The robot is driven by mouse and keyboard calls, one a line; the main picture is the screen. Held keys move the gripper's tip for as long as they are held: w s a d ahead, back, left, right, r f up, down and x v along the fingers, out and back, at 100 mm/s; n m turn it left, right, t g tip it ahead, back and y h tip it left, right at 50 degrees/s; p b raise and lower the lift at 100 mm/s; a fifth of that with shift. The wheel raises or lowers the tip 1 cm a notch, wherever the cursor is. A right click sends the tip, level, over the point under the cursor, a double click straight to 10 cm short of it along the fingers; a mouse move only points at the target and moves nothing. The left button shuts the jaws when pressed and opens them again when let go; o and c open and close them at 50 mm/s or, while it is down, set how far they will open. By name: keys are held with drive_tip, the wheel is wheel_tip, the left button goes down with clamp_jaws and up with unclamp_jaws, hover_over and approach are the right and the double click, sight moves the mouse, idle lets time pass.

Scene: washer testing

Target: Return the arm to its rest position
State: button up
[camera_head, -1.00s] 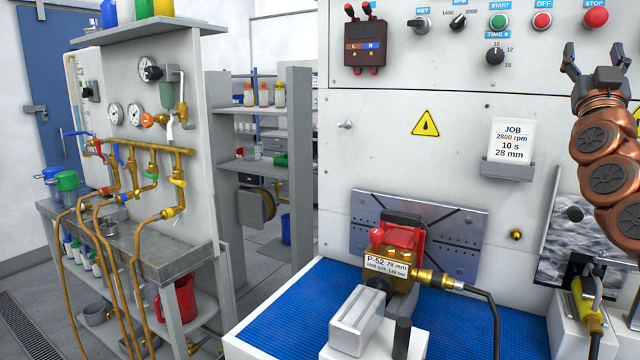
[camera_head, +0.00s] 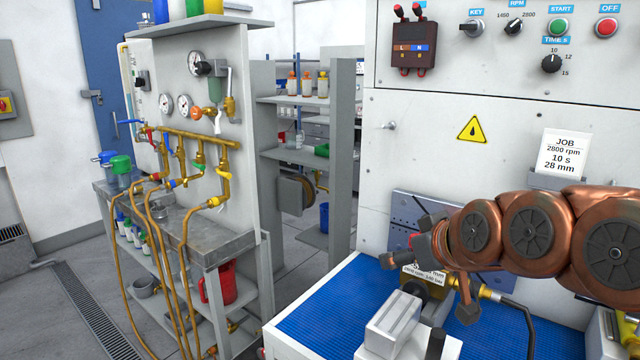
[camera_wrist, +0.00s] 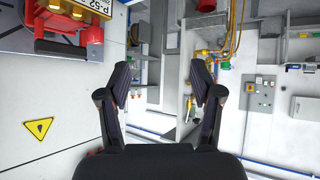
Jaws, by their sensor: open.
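My copper-coloured arm reaches in from the right edge of the head view, lying nearly level across the front of the washer test bench. My gripper (camera_head: 427,286) is at its left end, in front of the pump as seen from the head. In the wrist view my gripper (camera_wrist: 160,80) has its two dark fingers spread with nothing between them. The pump (camera_head: 412,289), with a P-52 label, is partly hidden behind the gripper and arm. In the wrist view the red pump (camera_wrist: 68,20) shows upside down at the top left, apart from the fingers.
A blue mat (camera_head: 318,310) covers the bench top, with a grey block (camera_head: 388,325) at its front. A job card (camera_head: 562,153) hangs on the white panel (camera_head: 420,150). A gauge board with brass pipes (camera_head: 195,140) and a shelf unit (camera_head: 300,153) stand to the left.

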drive_tip(key=s+d+f+m+g+h+p, duration=0.1)
drive_tip(key=s+f+g, duration=0.4)
drive_tip(key=s, duration=1)
drive_tip(key=s+d+f+m+g+h+p, duration=0.1)
drive_tip(key=s+f+g, duration=0.5)
drive_tip(key=s+f, duration=0.6)
drive_tip(key=s+d+m+h, duration=0.1)
drive_tip(key=s+m, duration=0.1)
drive_tip(key=shift+s+d+m+g+p, duration=0.25)
drive_tip(key=shift+s+m+g+p, duration=0.05)
drive_tip(key=shift+s+m+p, duration=0.1)
